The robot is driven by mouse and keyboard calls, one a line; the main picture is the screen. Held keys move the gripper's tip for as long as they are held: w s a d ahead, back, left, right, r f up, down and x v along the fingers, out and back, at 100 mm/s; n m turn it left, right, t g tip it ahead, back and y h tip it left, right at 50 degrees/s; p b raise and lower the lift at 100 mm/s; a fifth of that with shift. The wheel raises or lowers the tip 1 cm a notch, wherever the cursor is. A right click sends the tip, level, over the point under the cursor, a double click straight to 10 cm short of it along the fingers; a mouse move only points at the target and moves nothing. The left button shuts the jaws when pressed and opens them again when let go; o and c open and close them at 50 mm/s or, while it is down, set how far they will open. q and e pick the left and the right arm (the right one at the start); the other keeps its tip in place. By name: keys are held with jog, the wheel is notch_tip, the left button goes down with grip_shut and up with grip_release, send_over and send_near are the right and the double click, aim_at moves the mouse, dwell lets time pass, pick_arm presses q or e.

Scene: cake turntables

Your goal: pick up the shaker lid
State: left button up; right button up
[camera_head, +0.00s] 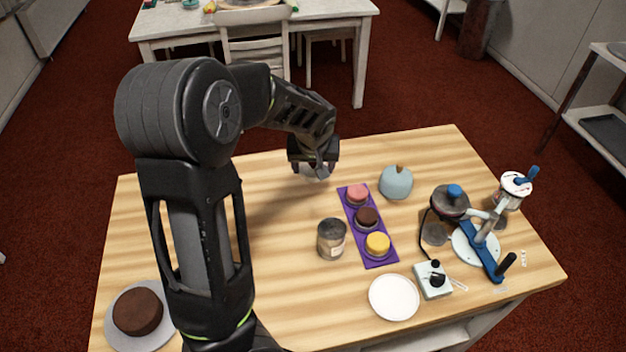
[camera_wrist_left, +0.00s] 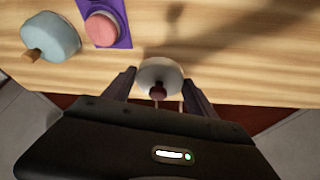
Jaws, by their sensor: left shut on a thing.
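The shaker lid (camera_wrist_left: 160,72) is a pale, round piece with a small dark knob, between the fingers in the left wrist view. In the head view only a pale part of it (camera_head: 313,173) shows under my left gripper (camera_head: 318,165), near the table's far edge. My left gripper (camera_wrist_left: 158,84) is shut on the lid. I cannot tell for sure whether the lid is clear of the table. A grey metal can (camera_head: 331,240) stands nearer, apart from the gripper. My right gripper is not in view.
A purple tray (camera_head: 381,261) with three small cakes and a blue dome (camera_head: 396,183) stand right of the gripper. A white plate (camera_head: 394,298), control box (camera_head: 433,280) and blue-handled stand (camera_head: 480,247) are farther right. A chocolate cake (camera_head: 137,311) sits front left.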

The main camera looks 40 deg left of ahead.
pick_arm(q)
jog(key=shift+r, duration=0.6)
